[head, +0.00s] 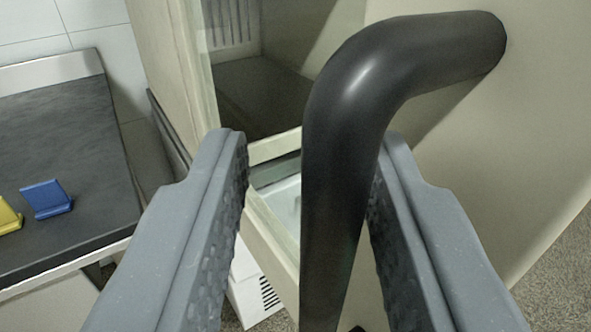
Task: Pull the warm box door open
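The black bar handle (340,190) of the warm box bends at its top and joins the cream panel (510,130) of the door at the right. My gripper (308,165) is open with its grey fingers on either side of the handle. A clear gap shows between the left finger and the handle. The right finger is partly hidden behind the handle, so I cannot tell if it touches. The dark interior (262,95) of the box shows left of the handle. I cannot tell from this view how far the door stands open.
A dark-topped bench (70,130) stands at the left, with a blue block (46,199) and a yellow block (8,216) on it. A white vented unit (252,285) is low between bench and box. Speckled floor (560,270) shows at the lower right.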

